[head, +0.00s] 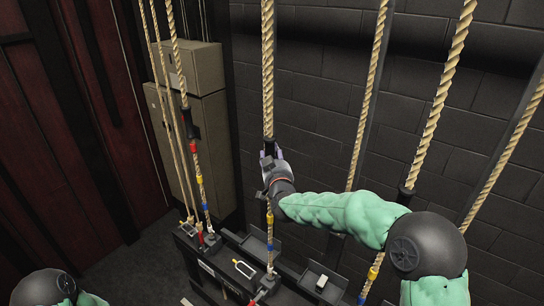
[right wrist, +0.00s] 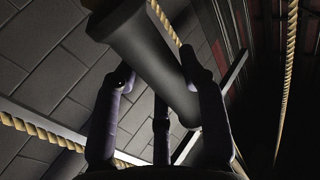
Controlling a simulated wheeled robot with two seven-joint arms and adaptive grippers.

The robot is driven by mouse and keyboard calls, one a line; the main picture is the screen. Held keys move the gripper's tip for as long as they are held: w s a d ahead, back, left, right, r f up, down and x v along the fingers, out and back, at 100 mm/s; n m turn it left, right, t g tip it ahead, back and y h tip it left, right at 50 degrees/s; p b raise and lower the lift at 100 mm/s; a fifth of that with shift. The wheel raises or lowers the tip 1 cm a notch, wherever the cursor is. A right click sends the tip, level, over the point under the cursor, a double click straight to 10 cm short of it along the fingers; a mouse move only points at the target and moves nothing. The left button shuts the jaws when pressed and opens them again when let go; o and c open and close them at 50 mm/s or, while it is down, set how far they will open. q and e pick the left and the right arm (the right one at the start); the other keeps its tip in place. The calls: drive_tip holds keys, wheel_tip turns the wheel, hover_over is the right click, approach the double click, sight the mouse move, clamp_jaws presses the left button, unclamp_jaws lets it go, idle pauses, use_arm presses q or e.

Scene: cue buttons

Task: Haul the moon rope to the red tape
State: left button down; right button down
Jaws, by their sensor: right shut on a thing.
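Several tan ropes hang in front of a dark block wall. My right gripper (head: 271,156) is shut on a dark sleeve (head: 269,144) around the middle rope (head: 268,70). The right wrist view shows my gripper's fingers (right wrist: 160,85) around this dark cylinder (right wrist: 150,50). My left gripper is out of view.
A dark rail with locks and trays (head: 254,244) runs along the bottom. A white-topped block (head: 321,282) lies in one tray. Other ropes (head: 440,95) hang close on the right. Tan cabinets (head: 197,110) and a dark red curtain (head: 70,120) stand left.

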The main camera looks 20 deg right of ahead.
wheel_tip(320, 180, down, 51)
drive_tip(key=b, duration=4)
drive_tip(key=shift+f, duration=0.15)
drive_tip(key=c, duration=0.7)
unclamp_jaws()
drive_tip(key=shift+s, duration=0.1)
drive_tip(key=s, duration=0.4)
drive_tip(key=s+a, duration=0.1)
drive_tip(key=s, duration=0.6)
drive_tip(key=shift+s+a, duration=0.25)
drive_tip(key=shift+s, duration=0.15)
